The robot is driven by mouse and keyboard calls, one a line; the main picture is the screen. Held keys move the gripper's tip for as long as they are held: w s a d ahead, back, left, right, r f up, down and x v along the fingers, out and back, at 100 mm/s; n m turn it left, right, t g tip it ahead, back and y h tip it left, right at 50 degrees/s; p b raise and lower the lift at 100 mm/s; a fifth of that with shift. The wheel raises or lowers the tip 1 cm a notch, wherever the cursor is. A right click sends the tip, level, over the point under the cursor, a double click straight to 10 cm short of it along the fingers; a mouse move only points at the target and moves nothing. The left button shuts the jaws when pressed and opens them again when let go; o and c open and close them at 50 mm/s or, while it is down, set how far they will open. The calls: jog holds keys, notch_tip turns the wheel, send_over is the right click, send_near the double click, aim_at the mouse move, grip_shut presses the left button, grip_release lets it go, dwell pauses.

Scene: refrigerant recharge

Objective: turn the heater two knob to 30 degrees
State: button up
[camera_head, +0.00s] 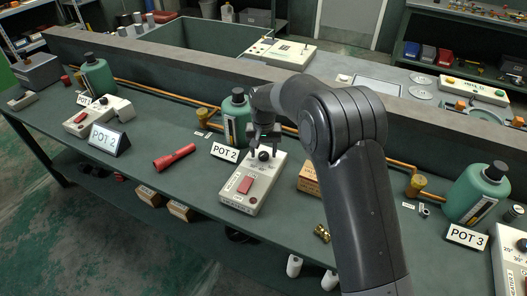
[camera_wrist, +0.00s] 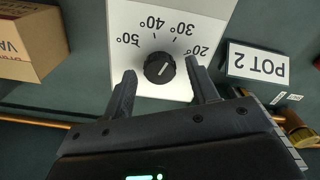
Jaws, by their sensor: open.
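The heater two box (camera_head: 240,200) is a white unit with a red switch (camera_head: 245,184), on the green bench beside the POT 2 sign (camera_head: 225,152). Its black round knob (camera_wrist: 159,68) shows in the wrist view, with printed marks for 20, 30, 40 and 50 degrees around it, upside down. A light line is on the knob; I cannot tell exactly which mark it points to. My gripper (camera_head: 263,147) is over the knob end of the box. In the wrist view my open gripper (camera_wrist: 160,75) has one finger on each side of the knob, apart from it.
A green bottle (camera_head: 236,115) stands behind the POT 2 sign. A cardboard box (camera_head: 308,178) is right of the heater, partly behind my arm. A red flashlight (camera_head: 174,157) lies to the left. A copper pipe (camera_head: 170,92) runs along the bench back.

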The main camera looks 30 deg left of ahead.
aim_at(264, 154)
notch_tip(264, 154, up, 10)
jog(key=shift+r, duration=0.2)
dwell(0.5)
